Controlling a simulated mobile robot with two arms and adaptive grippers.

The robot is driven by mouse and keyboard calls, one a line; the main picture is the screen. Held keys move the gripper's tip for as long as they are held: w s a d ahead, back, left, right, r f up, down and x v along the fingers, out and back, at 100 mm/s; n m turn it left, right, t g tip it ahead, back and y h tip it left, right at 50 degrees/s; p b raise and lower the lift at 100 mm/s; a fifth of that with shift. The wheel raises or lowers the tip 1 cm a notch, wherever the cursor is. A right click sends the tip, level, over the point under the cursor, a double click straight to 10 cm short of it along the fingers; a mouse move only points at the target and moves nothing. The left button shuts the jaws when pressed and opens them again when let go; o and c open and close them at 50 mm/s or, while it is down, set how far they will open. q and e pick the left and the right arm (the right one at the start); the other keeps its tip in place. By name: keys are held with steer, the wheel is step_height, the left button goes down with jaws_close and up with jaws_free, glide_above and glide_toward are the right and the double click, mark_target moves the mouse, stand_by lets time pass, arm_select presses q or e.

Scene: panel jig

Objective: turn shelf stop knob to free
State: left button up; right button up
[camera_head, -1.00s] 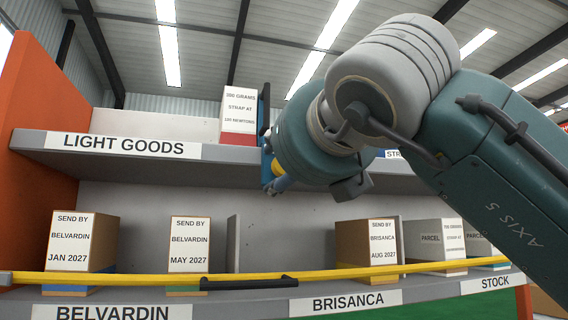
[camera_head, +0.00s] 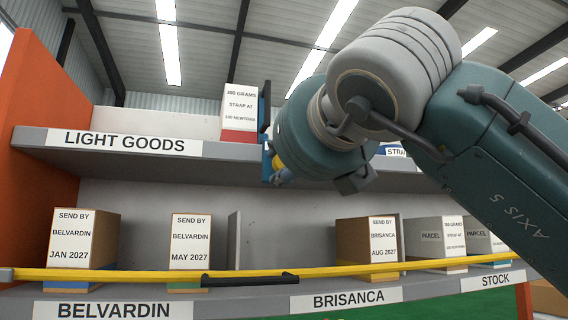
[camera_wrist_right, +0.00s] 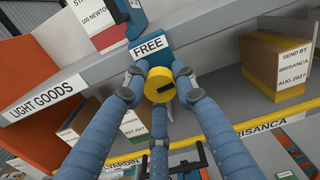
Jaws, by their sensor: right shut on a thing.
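The shelf stop knob is a yellow round knob (camera_wrist_right: 157,84) with a dark mark on its face, which lies slantwise in the right wrist view. It sits at the front of the upper shelf, below a white FREE label (camera_wrist_right: 149,46) on the blue stop (camera_wrist_right: 131,15). In the head view only a small yellow part of the knob (camera_head: 277,161) shows beside my gripper. My right gripper (camera_wrist_right: 158,85) is shut on the knob, with blue fingers on its left and right sides. The far side of the knob is hidden. My left gripper is not in view.
A white and red parcel (camera_head: 239,112) stands on the upper shelf (camera_head: 60,160) beside the upright blue stop. A yellow bar (camera_head: 150,275) with a black handle runs across the lower shelf. Several cartons, such as the Brisanca box (camera_head: 366,243), stand behind it.

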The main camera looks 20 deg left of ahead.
steer(key=n, duration=0.3)
steer(key=shift+w+f+n+b, duration=0.1)
steer(key=shift+f+n+b, duration=0.15)
steer(key=shift+n+b, duration=0.05)
steer(key=n, duration=0.4)
steer(key=shift+n, duration=0.3)
steer(key=n, duration=0.4)
steer(key=shift+r+n, duration=0.1)
steer(key=shift+n, duration=0.2)
steer(key=shift+n+p, duration=0.55)
steer(key=shift+n, duration=1.55)
steer(key=o, duration=1.2)
steer(key=shift+d+r, duration=0.1)
steer(key=shift+c, duration=0.2)
